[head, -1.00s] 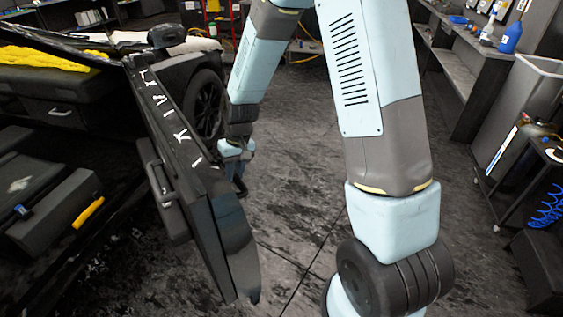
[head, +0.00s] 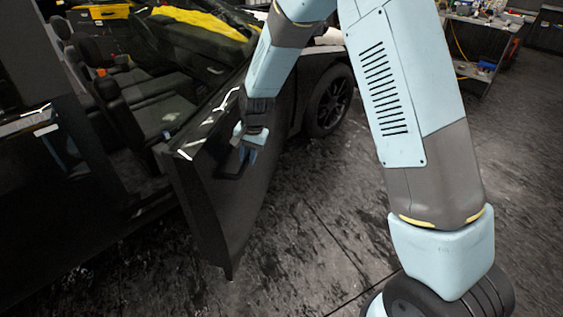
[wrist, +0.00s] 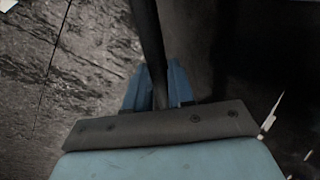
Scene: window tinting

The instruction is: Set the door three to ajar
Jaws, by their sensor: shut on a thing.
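The car door (head: 217,213) is black and stands swung out from the car body, its free edge toward the lower middle of the head view. My gripper (head: 243,165) is at the door's outer face, shut on the dark door handle (head: 231,175). In the wrist view the blue fingers (wrist: 158,88) close around the dark bar of the handle (wrist: 150,40). The dark door panel (wrist: 240,60) fills the right side there. The hinge side of the door is partly hidden by my arm.
The car's seats (head: 130,105) show through the door opening. A front wheel (head: 328,102) is behind the door. A workbench with items (head: 480,35) stands at the far right. The dark floor (head: 310,235) right of the door is clear.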

